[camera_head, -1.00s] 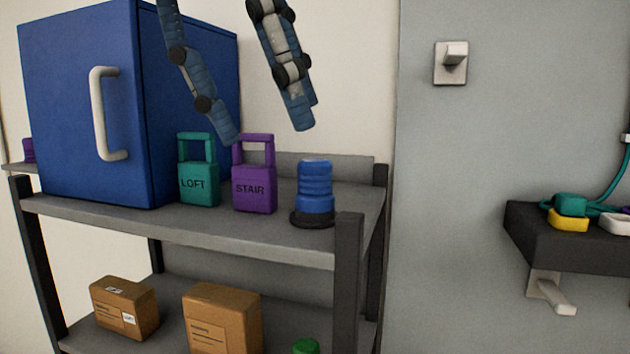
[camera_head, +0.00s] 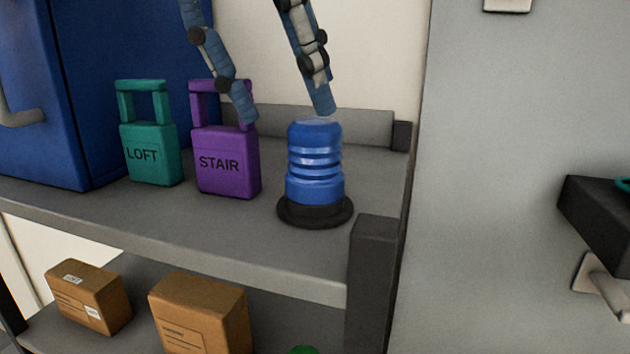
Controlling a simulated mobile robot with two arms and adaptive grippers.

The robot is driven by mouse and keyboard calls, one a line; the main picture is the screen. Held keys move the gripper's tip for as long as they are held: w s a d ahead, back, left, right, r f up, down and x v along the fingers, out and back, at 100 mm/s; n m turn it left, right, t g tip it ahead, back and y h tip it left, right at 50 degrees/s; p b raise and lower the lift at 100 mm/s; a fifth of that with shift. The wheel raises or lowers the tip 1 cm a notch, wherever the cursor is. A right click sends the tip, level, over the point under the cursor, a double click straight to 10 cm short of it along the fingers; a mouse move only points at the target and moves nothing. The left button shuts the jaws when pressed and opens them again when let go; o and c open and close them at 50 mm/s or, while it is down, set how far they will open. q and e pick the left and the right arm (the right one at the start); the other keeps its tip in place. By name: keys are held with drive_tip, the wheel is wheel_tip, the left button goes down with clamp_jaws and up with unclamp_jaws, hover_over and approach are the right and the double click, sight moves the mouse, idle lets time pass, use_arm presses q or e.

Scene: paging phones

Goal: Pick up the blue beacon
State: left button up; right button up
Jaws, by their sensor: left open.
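The blue beacon (camera_head: 315,165) stands upright on the grey upper shelf (camera_head: 215,232), near its right end. It has a ribbed blue body on a round black base. My left gripper (camera_head: 284,116) comes down from the top of the view with its two fingers spread apart and empty. One fingertip shows in front of the purple STAIR padlock, the other just above and behind the beacon's top. Whether a fingertip touches anything cannot be told. My right gripper is out of view.
The purple STAIR padlock (camera_head: 226,165) and the teal LOFT padlock (camera_head: 151,153) stand left of the beacon. A blue cabinet (camera_head: 110,90) is further left. A dark shelf post (camera_head: 372,270) rises at the front right. Cardboard boxes (camera_head: 200,312) sit on the lower shelf.

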sight(311, 120)
use_arm(q)
drive_tip(key=shift+w+d+f, duration=0.2)
drive_tip(key=shift+w+f, duration=0.1)
drive_tip(key=shift+f, duration=0.2)
drive_tip(key=shift+w+d+f, duration=0.15)
drive_tip(key=shift+w+f, duration=0.1)
drive_tip(key=shift+f, duration=0.25)
drive_tip(key=x, duration=0.3)
drive_tip(key=shift+d+f, duration=0.2)
drive_tip(key=shift+d, duration=0.05)
drive_tip(key=shift+f, duration=0.1)
drive_tip(key=shift+s, duration=0.15)
drive_tip(key=c, duration=1)
clamp_jaws()
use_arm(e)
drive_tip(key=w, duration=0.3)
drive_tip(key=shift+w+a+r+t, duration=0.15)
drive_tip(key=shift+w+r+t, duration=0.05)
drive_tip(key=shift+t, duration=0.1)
